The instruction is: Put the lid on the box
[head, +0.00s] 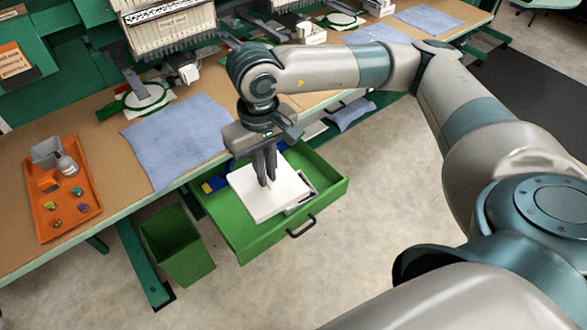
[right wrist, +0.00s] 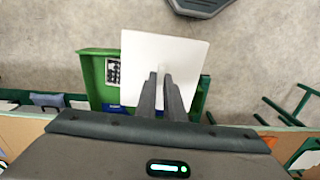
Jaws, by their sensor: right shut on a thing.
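My right gripper (head: 268,180) points down over the open green drawer and is shut on the white lid (head: 258,197). It seems to grip a small knob at the lid's middle, which also shows in the right wrist view (right wrist: 190,52). The flat, square lid covers much of the drawer (head: 325,188). No box shows clearly; a pale piece with dark marks (head: 300,204) peeks out at the lid's right edge, and I cannot tell if it is part of the box. Whether the lid touches anything beneath is hidden. My left gripper is out of view.
The drawer holds a blue and yellow item (head: 214,183) at its left. A green bin (head: 178,246) stands left of the drawer. An orange tray (head: 82,212) with small things and a blue cloth (head: 174,140) lie on the workbench. The floor in front is clear.

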